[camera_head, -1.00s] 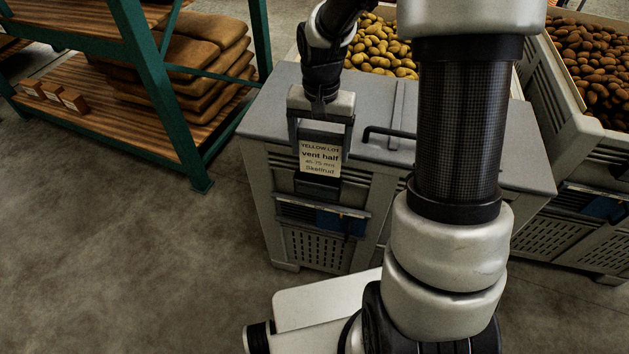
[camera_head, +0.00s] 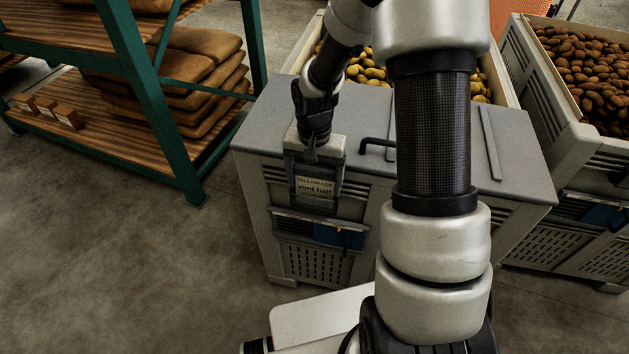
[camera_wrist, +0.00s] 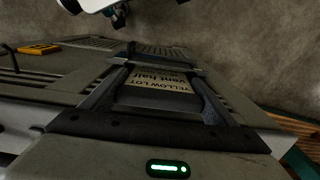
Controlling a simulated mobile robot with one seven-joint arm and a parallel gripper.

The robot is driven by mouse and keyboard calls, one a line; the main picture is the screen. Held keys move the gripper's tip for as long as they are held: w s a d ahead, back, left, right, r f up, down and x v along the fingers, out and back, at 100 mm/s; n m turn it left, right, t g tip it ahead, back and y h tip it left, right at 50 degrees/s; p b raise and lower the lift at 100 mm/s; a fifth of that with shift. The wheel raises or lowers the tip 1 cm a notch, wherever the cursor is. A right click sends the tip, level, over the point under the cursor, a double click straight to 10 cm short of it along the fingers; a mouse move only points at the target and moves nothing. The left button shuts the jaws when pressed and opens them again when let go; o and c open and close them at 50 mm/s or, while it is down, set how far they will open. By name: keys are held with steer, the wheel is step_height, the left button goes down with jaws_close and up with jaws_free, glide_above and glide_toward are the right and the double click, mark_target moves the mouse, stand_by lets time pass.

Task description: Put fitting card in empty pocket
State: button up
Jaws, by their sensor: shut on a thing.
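My gripper (camera_head: 316,190) is shut on a pale card (camera_head: 314,186) at the front of a grey bin (camera_head: 252,180). The card's visible lines read "YELLOW LOT" and "vent half". Its lower part is hidden behind a dark pocket (camera_head: 316,204) on the bin front, so it appears partly in it. In the wrist view the card (camera_wrist: 160,82) shows upside down between my two dark fingers, with its far part covered. I cannot tell how deep it sits.
Below the pocket is a slot with a blue item (camera_head: 336,236). Yellow potatoes (camera_head: 372,70) lie behind, brown ones (camera_head: 580,65) at right. A green-framed rack (camera_head: 150,95) with sacks stands left. Floor in front is clear.

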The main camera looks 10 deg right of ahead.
steer(key=shift+f, duration=0.15)
steer(key=o, duration=1.1)
steer(key=shift+c, duration=0.2)
